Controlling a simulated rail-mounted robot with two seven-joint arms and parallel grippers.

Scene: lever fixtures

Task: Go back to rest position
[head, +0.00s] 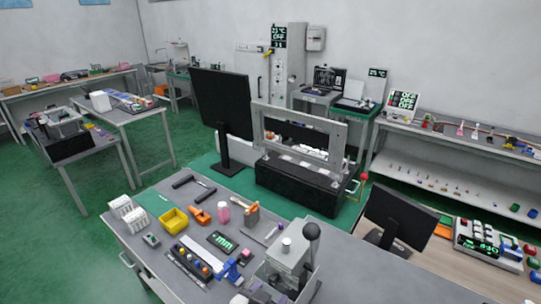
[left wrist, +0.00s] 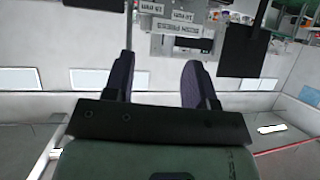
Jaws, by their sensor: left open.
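My left gripper (left wrist: 158,58) shows in the left wrist view. Its two dark fingers are apart, with nothing between them. I cannot make it out clearly in the head view. My right gripper is in neither view. In the head view, a grey lever fixture (head: 283,265) with a black-knobbed lever (head: 311,232) stands at the front of the near table. Behind it, a framed fixture on a black base (head: 297,185) has a small red knob (head: 364,177) at its right. No gripper visibly touches either fixture.
The near table (head: 150,255) holds a yellow bin (head: 174,220), a pink bottle (head: 223,213), white racks (head: 121,206) and small tools. Black monitors stand behind it (head: 222,100) and at the right (head: 400,217). Green floor (head: 110,235) is open at the left.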

